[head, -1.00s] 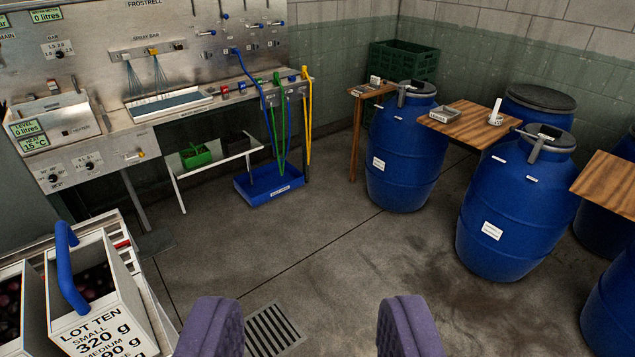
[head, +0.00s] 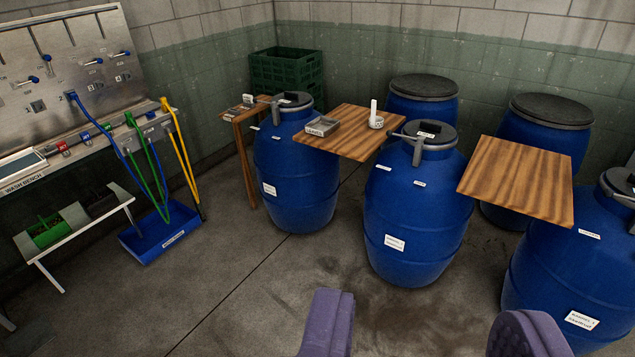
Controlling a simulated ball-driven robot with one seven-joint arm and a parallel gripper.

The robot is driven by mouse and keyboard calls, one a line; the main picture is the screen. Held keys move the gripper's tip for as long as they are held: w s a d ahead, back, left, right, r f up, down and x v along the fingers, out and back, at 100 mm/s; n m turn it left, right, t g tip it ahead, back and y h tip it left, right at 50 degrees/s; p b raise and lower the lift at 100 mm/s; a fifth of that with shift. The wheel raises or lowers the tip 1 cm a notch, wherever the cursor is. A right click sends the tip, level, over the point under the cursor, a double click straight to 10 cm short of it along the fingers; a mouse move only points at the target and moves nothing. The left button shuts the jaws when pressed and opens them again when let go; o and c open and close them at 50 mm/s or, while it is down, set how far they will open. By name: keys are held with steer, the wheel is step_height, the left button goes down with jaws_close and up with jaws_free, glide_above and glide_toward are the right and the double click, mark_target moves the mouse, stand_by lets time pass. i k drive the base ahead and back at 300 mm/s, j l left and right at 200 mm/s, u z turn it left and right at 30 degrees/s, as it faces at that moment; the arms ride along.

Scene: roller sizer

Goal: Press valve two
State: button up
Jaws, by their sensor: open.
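Blue-handled valves (head: 33,80) sit on the steel panel (head: 60,100) at the left in the head view. More small blue handles show higher on the same panel. I cannot read any label that marks valve two. My gripper (head: 425,312) is open and empty at the bottom, right of centre, with its two purple fingers wide apart over the floor. It is well away from the panel and touches nothing that I can see.
Blue barrels (head: 418,225) with wooden boards (head: 520,180) stand across the middle and right. A wash bench (head: 30,180) carries coloured hoses that hang to a blue tray (head: 150,240). A green crate (head: 288,75) is at the back. Floor (head: 240,290) is clear at centre left.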

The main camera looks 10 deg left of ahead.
mark_target(49, 58)
steer(key=i+u, duration=0.35)
steer(key=i, duration=0.15)
steer(key=i+l+u, duration=0.15)
steer(key=i+u, duration=0.25)
steer(key=i+j+u, duration=0.1)
steer(key=i+u, duration=0.65)
steer(key=i+l+u, duration=0.1)
steer(key=i+u, duration=0.25)
steer(key=i+j, duration=0.1)
steer(key=i, duration=0.75)
steer(key=i+j+z, duration=0.15)
steer(key=i, duration=0.75)
steer(key=i+j, duration=0.15)
steer(key=i, duration=1)
steer(key=i+j+u, duration=0.15)
steer(key=i, duration=1)
